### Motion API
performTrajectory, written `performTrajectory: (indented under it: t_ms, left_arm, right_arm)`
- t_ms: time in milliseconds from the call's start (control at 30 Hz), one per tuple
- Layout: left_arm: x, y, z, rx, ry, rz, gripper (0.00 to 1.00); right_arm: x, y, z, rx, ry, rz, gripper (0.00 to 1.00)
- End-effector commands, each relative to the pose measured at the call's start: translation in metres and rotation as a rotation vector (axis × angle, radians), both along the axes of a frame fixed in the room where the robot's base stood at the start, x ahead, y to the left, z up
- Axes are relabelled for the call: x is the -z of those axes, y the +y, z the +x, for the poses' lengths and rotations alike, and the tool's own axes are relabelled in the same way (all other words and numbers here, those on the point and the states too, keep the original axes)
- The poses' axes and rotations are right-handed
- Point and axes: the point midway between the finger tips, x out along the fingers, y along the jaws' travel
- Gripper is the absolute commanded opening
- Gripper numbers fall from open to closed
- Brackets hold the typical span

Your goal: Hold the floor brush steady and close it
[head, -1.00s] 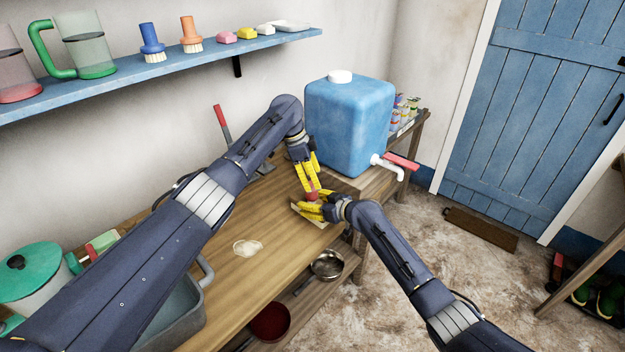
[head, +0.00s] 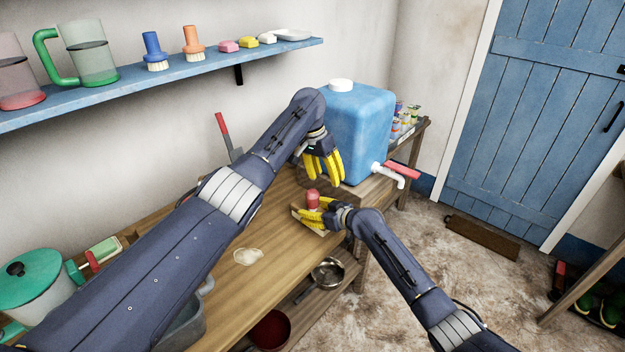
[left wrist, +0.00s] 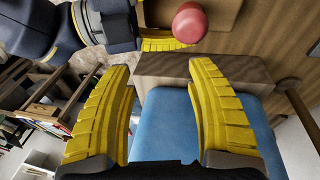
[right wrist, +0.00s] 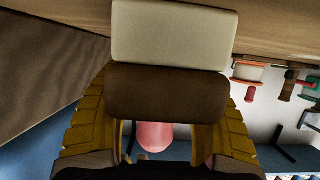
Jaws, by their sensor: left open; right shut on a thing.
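The floor brush (head: 311,229) is at the far right end of the wooden table, with a rounded red knob (head: 312,197) upright on it. In the right wrist view it shows as a brown block (right wrist: 165,92) beside a cream block (right wrist: 174,36), with the knob (right wrist: 155,136) behind. My right gripper (head: 312,215) is shut around the brush from the side, its fingers hiding part of it. My left gripper (head: 325,166) is open and empty, above and apart from the knob. In the left wrist view the knob (left wrist: 190,22) lies beyond the open fingers (left wrist: 150,75).
A blue water container (head: 362,125) with a tap (head: 390,176) stands close behind my left gripper. A pale patch (head: 248,256) lies on the table (head: 280,225). Pans (head: 327,272) sit on the shelf below. A wall shelf (head: 190,67) holds jugs and small brushes.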

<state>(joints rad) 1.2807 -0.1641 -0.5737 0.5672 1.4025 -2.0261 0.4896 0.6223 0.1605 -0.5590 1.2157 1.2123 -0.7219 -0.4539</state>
Motion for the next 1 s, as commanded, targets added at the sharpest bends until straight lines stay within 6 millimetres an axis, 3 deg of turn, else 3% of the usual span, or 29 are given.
performTrajectory:
  t_ms: [1000]
  left_arm:
    - [0.009, 0.027, -0.003, -1.595, 0.259, 0.126, 0.56]
  right_arm:
    - [0.002, 0.000, -0.001, 0.000, 0.002, -0.002, 0.00]
